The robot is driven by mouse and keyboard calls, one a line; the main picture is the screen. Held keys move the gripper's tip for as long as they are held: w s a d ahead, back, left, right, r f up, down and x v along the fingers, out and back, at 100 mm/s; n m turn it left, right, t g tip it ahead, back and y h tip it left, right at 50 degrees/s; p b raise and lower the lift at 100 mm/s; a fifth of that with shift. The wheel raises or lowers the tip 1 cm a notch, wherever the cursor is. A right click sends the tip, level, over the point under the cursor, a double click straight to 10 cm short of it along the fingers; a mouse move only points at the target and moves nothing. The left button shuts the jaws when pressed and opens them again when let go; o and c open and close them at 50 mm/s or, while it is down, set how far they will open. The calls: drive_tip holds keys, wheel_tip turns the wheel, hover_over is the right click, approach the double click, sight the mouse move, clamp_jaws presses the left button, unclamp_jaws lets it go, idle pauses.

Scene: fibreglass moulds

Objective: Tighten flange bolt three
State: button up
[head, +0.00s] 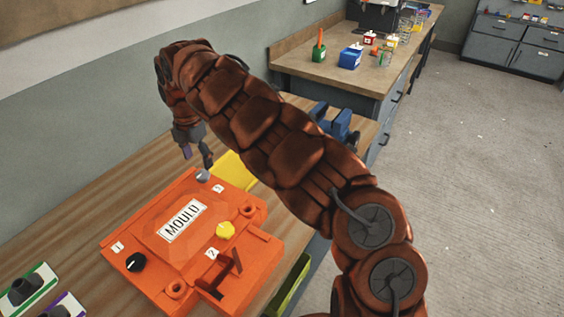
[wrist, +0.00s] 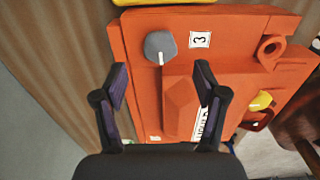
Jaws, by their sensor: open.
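The orange mould (head: 150,225) lies on the wooden bench with a "MOULD" label on its raised middle. The grey bolt knob (head: 203,175) sits at its far corner beside the label 3 (head: 218,188). In the wrist view the grey knob (wrist: 160,46), with a white pointer line, is beyond my fingertips, roughly centred between them. My gripper (head: 197,158) is open and empty, close to the grey knob; in the wrist view its two fingers (wrist: 162,78) are spread. I cannot tell the exact height gap. A black knob (head: 135,262) is by label 1 and a yellow knob (head: 226,230) near label 2.
A dark lever clamp (head: 222,275) stands on the mould's near side. A yellow item (head: 236,168) lies behind the mould. Coloured trays with dark fittings (head: 30,288) are at the lower left. A second bench (head: 320,72) with small containers stands farther back. Floor at right is clear.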

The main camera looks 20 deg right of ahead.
sight(202, 172)
drive_tip(key=shift+r+b, duration=0.45)
drive_tip(key=shift+r, duration=1.1)
drive_tip(key=s+d+r+m+h, duration=0.1)
drive_tip(key=s+d+r+m, duration=0.25)
drive_tip(key=d+m, duration=0.2)
drive_tip(key=s+d+r+m, duration=0.3)
drive_tip(key=s+d+m, duration=0.1)
drive_tip(key=d+m, duration=0.15)
drive_tip(key=s+d+m, duration=0.2)
drive_tip(key=s+m, duration=0.1)
drive_tip(key=s, duration=0.4)
drive_tip(key=s+d+r+m, duration=0.1)
drive_tip(key=s+d+m, duration=0.2)
drive_tip(key=s, duration=0.4)
drive_tip(key=shift+r+m, duration=0.15)
drive_tip(key=shift+m, duration=0.45)
drive_tip(key=s+a+f+m+g, duration=0.1)
drive_tip(key=s+f+m, duration=0.2)
drive_tip(key=s, duration=0.8)
drive_tip(key=s+a+f+m+y, duration=0.1)
drive_tip(key=s+f+m, duration=0.2)
drive_tip(key=s, duration=0.9)
wheel_tip(202, 172, down, 2)
drive_tip(key=shift+s+a+f+m+g, duration=0.1)
drive_tip(key=shift+s+a+m+g, duration=0.2)
drive_tip(key=shift+g, duration=0.1)
